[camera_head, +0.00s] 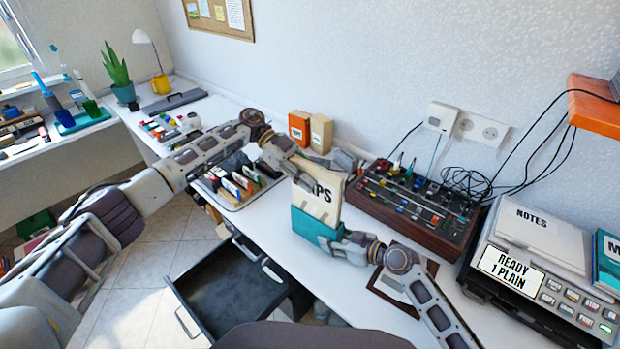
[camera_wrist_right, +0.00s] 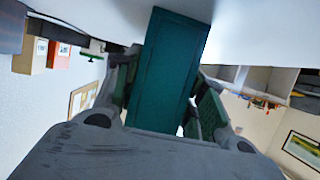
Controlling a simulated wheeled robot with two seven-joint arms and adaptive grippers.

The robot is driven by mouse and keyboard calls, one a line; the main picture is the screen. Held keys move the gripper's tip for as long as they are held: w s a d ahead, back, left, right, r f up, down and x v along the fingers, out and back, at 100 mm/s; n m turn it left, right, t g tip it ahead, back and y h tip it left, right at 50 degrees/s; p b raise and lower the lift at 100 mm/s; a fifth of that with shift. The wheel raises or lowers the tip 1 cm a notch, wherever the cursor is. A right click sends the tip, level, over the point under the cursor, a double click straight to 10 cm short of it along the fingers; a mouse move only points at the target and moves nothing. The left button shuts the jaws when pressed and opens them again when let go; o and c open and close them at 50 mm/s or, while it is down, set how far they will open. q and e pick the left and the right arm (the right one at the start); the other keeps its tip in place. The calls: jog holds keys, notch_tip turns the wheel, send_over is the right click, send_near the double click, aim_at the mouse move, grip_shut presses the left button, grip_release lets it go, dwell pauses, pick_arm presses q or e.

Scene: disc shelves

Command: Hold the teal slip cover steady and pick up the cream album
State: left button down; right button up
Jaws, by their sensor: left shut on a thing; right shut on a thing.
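The teal slip cover (camera_head: 312,228) stands upright on the white desk. My right gripper (camera_head: 341,243) is shut on its lower right side. In the right wrist view the teal cover (camera_wrist_right: 168,75) fills the space between my two fingers (camera_wrist_right: 165,100). The cream album (camera_head: 318,196), with dark letters ending in "PS", rises above the teal cover, slightly tilted. My left gripper (camera_head: 332,163) is shut on the album's top edge. The album's bottom edge is hidden at the cover's upper edge, so I cannot tell how deep it sits inside.
A dark panel with knobs and cables (camera_head: 415,203) stands right of the album. An orange box (camera_head: 299,128) and a tan box (camera_head: 321,133) stand behind. A tray of cards (camera_head: 238,198) lies left. An open drawer (camera_head: 228,293) juts out in front. A labelled machine (camera_head: 540,260) is far right.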

aim_at(310, 165)
jog(key=o, duration=1.1)
jog(key=shift+d, duration=0.15)
jog(key=shift+v, duration=5.9)
pick_arm(q)
jog(key=shift+r, duration=0.15)
pick_arm(e)
jog(key=shift+r, duration=0.15)
pick_arm(q)
jog(key=shift+r+p, duration=2.1)
jog(key=shift+r, duration=1.65)
notch_tip(310, 165, up, 9)
jog(key=p, duration=0.8)
jog(key=shift+f+p, duration=0.2)
jog(key=shift+p, duration=0.1)
pick_arm(e)
notch_tip(310, 165, up, 13)
jog(key=shift+f, duration=0.15)
pick_arm(q)
jog(key=shift+r+p, duration=0.4)
jog(key=shift+r, duration=0.05)
pick_arm(e)
jog(key=shift+r, duration=0.45)
